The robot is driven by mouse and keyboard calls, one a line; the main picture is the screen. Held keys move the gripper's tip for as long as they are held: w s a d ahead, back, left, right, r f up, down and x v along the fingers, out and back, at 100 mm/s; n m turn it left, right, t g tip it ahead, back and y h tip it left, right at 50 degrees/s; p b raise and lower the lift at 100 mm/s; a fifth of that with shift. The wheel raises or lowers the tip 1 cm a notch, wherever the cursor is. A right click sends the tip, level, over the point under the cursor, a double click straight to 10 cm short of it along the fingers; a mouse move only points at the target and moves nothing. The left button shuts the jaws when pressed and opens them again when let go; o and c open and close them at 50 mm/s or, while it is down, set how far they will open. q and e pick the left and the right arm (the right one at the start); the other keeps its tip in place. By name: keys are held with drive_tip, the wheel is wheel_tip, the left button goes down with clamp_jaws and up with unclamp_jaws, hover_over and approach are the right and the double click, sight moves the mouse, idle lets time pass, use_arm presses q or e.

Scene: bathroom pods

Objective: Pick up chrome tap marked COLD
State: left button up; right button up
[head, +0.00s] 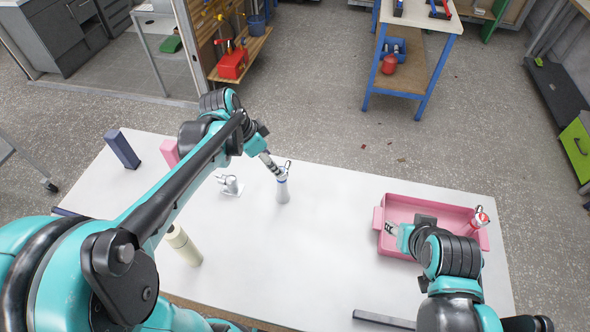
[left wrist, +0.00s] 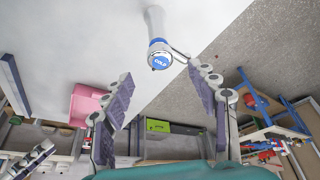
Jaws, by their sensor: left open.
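The chrome tap marked COLD (head: 283,187) stands upright on the white table, a pale body with a blue band and a chrome lever. In the left wrist view its blue COLD cap (left wrist: 160,58) faces the camera, ahead of the fingers. My left gripper (head: 273,165) is at the tap's top in the head view; its fingers (left wrist: 163,95) are spread apart, with nothing between them. Whether a finger touches the tap is unclear. My right gripper (head: 391,230) is over the left part of the pink tray (head: 425,201); its jaw state is unclear.
A red-marked tap (head: 480,219) is at the tray's right end. A small chrome fitting (head: 230,186), cream bottle (head: 183,246), pink block (head: 170,152) and dark blue block (head: 122,150) stand to the left. A dark bar (head: 384,319) lies at the near edge. The table's middle is clear.

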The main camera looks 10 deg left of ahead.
sight(285, 180)
use_arm(q)
drive_tip(key=shift+w+d+f+m+b, duration=0.15)
drive_tip(key=shift+w+d+f+b, duration=0.15)
drive_tip(key=shift+f, duration=0.2)
drive_tip(key=shift+w+d+f+m+b, duration=0.15)
drive_tip(key=shift+w+d+f, duration=0.05)
drive_tip(key=shift+d+f, duration=0.25)
drive_tip(key=b+x, duration=0.2)
drive_tip(key=x, duration=0.3)
drive_tip(key=shift+w+f, duration=0.15)
drive_tip(key=shift+f, duration=0.25)
drive_tip(key=shift+r, duration=0.1)
clamp_jaws()
